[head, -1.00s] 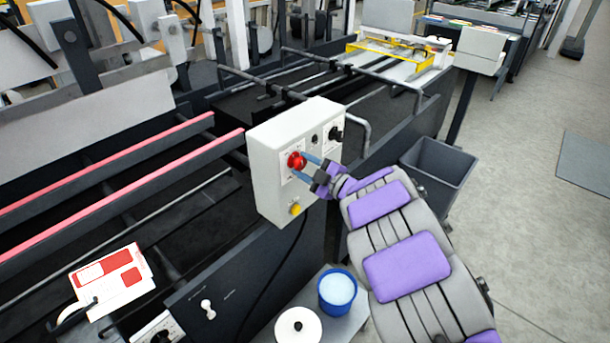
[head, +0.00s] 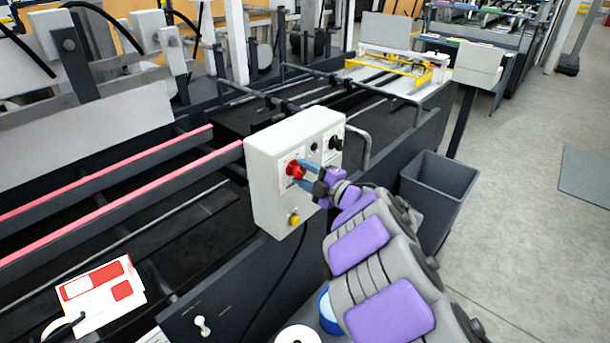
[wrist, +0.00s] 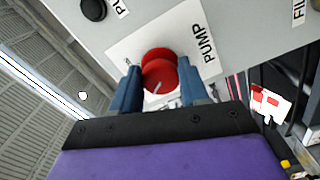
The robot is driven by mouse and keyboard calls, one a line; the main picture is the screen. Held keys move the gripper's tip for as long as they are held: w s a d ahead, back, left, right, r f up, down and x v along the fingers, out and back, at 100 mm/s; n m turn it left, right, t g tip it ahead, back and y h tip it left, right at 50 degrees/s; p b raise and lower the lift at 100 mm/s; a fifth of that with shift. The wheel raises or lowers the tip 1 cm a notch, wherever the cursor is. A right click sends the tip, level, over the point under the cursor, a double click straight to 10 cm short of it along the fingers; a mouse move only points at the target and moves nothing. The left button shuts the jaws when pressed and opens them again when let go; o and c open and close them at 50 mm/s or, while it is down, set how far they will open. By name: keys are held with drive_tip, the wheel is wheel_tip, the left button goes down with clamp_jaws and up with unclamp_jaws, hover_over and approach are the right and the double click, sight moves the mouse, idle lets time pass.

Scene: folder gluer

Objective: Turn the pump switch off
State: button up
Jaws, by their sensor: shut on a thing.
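The pump switch is a round red knob (head: 294,170) on the front of a white control box (head: 265,200). In the wrist view the red knob (wrist: 160,67) sits on a white plate lettered PUMP (wrist: 203,45), and a pale mark shows on its lower part. My gripper (head: 301,173) has its two blue fingers on either side of the knob, shut on it. In the wrist view the fingers of my gripper (wrist: 159,82) flank the knob left and right.
The box also carries a black knob (head: 336,142) and a yellow button (head: 293,219). A dark bin (head: 440,195) stands right of the machine. A blue tub (head: 328,310) and a white round lid (head: 297,338) are below, partly hidden by my arm. Grey floor is open at the right.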

drive_tip(key=shift+f, duration=0.25)
drive_tip(key=o, duration=1)
drive_tip(key=shift+r, duration=0.1)
drive_tip(key=shift+o, duration=0.2)
drive_tip(key=shift+s, duration=0.1)
drive_tip(key=p+v, duration=0.2)
drive_tip(key=v, duration=1.5)
drive_tip(key=shift+d, duration=0.1)
